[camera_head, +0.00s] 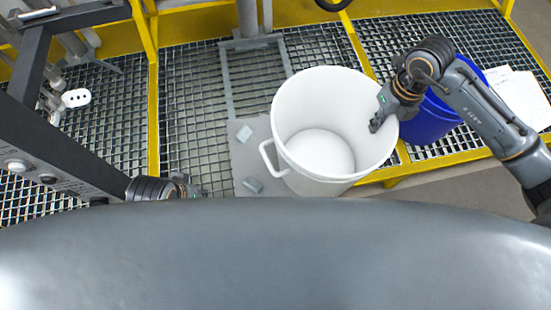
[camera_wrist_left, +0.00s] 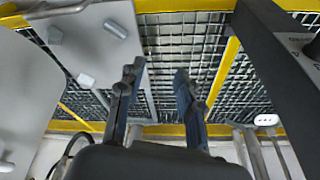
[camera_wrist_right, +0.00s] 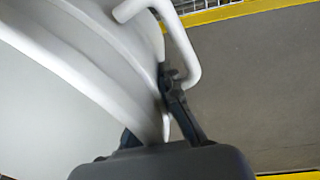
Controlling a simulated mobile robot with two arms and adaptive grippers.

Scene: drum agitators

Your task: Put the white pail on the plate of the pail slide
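The white pail (camera_head: 318,150) is large and open-topped, seen from above in the head view, with a loop handle at its left. It overlaps the right part of the grey slide plate (camera_head: 242,160), which carries small pale blocks; I cannot tell whether its base touches the plate. My right gripper (camera_head: 378,120) is at the pail's right rim. In the right wrist view its fingers (camera_wrist_right: 155,118) straddle the pail's wall (camera_wrist_right: 75,60) beside a white handle, the left fingertip hidden. My left gripper (camera_wrist_left: 158,85) is open and empty, left of the plate (camera_wrist_left: 95,35).
Slide rails (camera_head: 228,85) run back from the plate over metal grating. A blue drum (camera_head: 428,122) stands behind my right arm, with white papers (camera_head: 520,98) to its right. Yellow beams (camera_head: 152,120) border the grating. A dark frame with knobs (camera_head: 70,145) stands at left.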

